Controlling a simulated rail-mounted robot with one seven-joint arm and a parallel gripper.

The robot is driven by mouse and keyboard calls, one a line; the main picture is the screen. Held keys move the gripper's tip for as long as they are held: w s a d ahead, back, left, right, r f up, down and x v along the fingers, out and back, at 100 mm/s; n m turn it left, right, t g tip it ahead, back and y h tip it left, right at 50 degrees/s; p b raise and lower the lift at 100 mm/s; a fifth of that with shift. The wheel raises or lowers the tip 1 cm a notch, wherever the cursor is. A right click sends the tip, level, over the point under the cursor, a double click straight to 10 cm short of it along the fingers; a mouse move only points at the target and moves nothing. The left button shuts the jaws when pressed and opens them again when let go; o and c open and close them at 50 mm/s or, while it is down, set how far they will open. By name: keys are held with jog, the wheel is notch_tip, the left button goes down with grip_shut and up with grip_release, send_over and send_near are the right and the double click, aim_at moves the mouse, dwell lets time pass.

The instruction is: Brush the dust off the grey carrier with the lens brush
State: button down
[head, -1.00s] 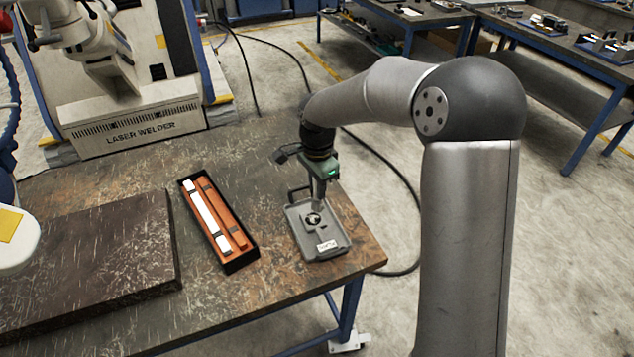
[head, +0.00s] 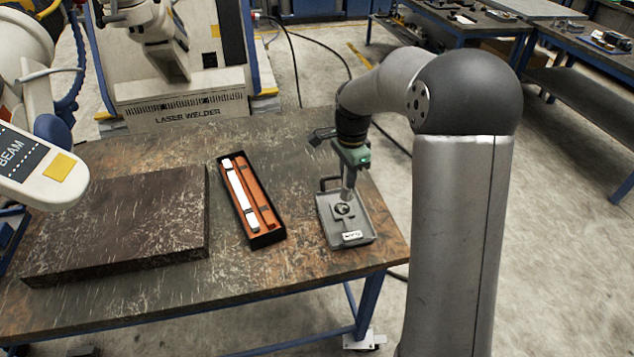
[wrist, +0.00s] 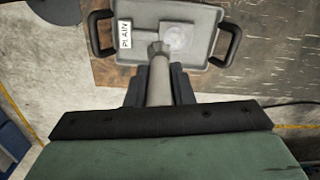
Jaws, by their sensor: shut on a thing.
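The grey carrier (head: 331,226) is a shallow tray with end handles, lying on the table near its right corner. In the wrist view the carrier (wrist: 207,20) shows a white label reading PLAIN and a pale round patch (wrist: 176,37); I cannot tell whether the patch is dust. My gripper (head: 349,180) points down over the carrier. In the wrist view my gripper (wrist: 158,74) is shut on the lens brush (wrist: 159,90), a grey round shaft. Its flared tip overlaps the carrier beside the pale patch; contact cannot be told.
A black case (head: 267,239) with an orange lining and a white bar lies left of the carrier. A dark raised slab (head: 120,220) covers the table's left part. A white BEAM-marked head (head: 40,170) hangs at the left. Bare tabletop surrounds the case.

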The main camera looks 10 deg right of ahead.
aim_at(346, 195)
jog(key=shift+f, duration=0.35)
jog(key=shift+d+f+b, duration=0.1)
jog(key=shift+f+b, duration=2.3)
jog(key=shift+f, duration=1.05)
jog(key=shift+w+a+f+p, duration=0.15)
jog(key=shift+w+p, duration=0.45)
jog(key=shift+w, duration=0.85)
jog(key=shift+w+a+p, duration=0.2)
jog(key=shift+w+p, duration=0.4)
jog(key=shift+w, duration=0.9)
jog(key=shift+s+f, duration=0.15)
jog(key=shift+s, duration=0.15)
jog(key=shift+s+d+b, duration=0.2)
jog(key=shift+s+b, duration=0.3)
jog(key=shift+s, duration=0.65)
jog(key=shift+s+d+b, duration=0.15)
jog(key=shift+s+b, duration=0.35)
jog(key=shift+s, duration=0.65)
jog(key=r+p, duration=0.1)
jog(key=r, duration=0.2)
jog(key=shift+s+r+p, duration=0.3)
jog(key=shift+s+p, duration=0.05)
jog(key=shift+s, duration=0.05)
jog(key=shift+r+p, duration=1.45)
jog(key=shift+r, duration=0.9)
